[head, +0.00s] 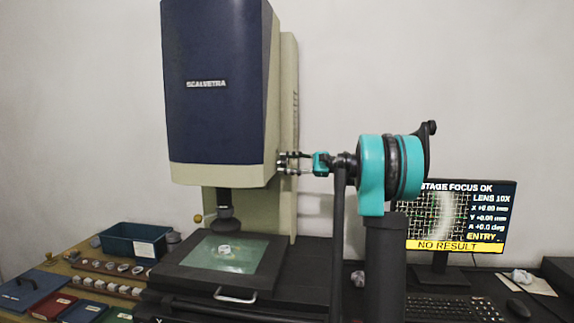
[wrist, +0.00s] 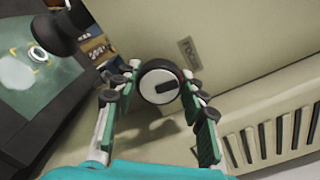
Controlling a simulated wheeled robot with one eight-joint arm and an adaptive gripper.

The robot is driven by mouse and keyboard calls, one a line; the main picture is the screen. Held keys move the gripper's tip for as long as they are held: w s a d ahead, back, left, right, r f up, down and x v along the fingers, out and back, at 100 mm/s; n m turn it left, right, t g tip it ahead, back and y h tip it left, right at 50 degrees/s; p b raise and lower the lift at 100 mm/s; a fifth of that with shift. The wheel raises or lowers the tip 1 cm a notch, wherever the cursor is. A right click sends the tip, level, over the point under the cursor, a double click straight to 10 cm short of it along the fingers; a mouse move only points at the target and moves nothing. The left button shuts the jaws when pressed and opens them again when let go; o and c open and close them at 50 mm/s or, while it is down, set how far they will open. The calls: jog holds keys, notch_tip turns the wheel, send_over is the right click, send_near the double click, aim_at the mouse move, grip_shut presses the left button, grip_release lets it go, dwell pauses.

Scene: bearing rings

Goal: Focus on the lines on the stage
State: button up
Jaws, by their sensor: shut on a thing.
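The measuring machine (head: 215,90) has a dark blue head over a cream body. Its stage (head: 200,258) has a greenish lit glass plate, with a small pale ring (head: 224,249) on it under the lens (head: 224,222). My gripper (head: 284,161) is at the right side of the machine's head. The monitor (head: 456,216) shows pale grid lines and a bright curved band, with "STAGE FOCUS OK", "LENS 10X" and "NO RESULT".
A blue bin (head: 134,240), rows of small rings (head: 110,268) and coloured trays (head: 75,308) lie on the bench at left. A keyboard (head: 452,307) and mouse (head: 518,307) are at right. In the wrist view, a vented panel (wrist: 270,125) runs close to the right finger.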

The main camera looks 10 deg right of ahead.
jog(key=shift+n, duration=0.6)
jog(key=o, duration=1.2)
jog(key=shift+c, duration=0.2)
jog(key=shift+d, duration=0.15)
jog(key=v, duration=1.1)
jog(key=shift+d, duration=0.35)
jog(key=shift+s, duration=0.15)
